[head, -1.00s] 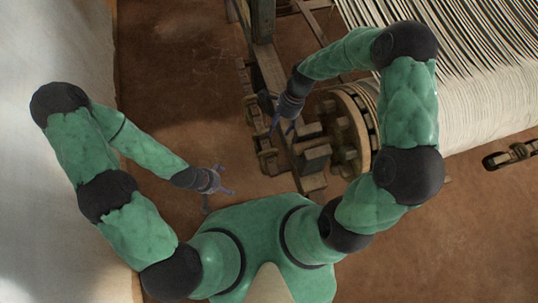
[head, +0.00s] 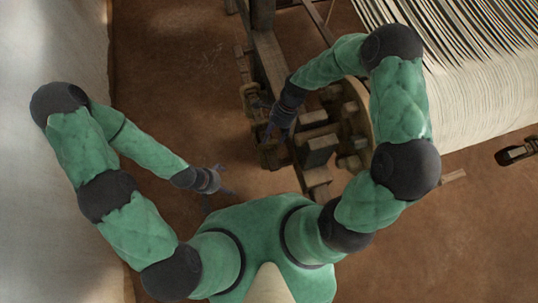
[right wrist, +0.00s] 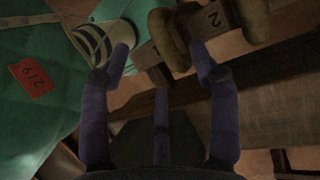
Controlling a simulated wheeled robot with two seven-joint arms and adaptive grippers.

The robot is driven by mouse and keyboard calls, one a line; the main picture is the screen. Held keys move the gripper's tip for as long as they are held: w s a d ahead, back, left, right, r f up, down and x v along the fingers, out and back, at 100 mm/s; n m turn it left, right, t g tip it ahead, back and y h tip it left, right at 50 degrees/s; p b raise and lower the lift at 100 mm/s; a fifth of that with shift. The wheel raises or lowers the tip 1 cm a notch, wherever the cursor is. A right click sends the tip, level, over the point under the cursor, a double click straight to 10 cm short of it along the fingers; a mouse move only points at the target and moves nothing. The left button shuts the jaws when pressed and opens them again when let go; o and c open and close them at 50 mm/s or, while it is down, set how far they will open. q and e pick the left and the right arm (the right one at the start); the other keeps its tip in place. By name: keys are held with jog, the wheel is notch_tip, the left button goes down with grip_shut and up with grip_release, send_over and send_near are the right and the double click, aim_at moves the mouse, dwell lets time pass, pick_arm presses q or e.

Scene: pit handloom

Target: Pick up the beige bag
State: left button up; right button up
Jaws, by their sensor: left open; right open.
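I cannot make out a beige bag in either view. My left gripper (head: 222,187) is open and empty above the brown floor, left of the wooden loom frame. My right gripper (head: 277,132) is over the loom's wooden parts, left of the toothed wooden wheel.
The loom frame (head: 268,62), wooden wheel (head: 358,110) and pale warp threads (head: 480,85) fill the upper middle and right. A pale wall (head: 50,190) runs along the left. Bare brown floor (head: 175,80) lies between wall and loom.

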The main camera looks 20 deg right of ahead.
aim_at(268, 143)
jog(key=shift+b+x, duration=1.4)
jog(key=shift+x, duration=1.75)
jog(key=shift+a, duration=0.1)
grip_shut()
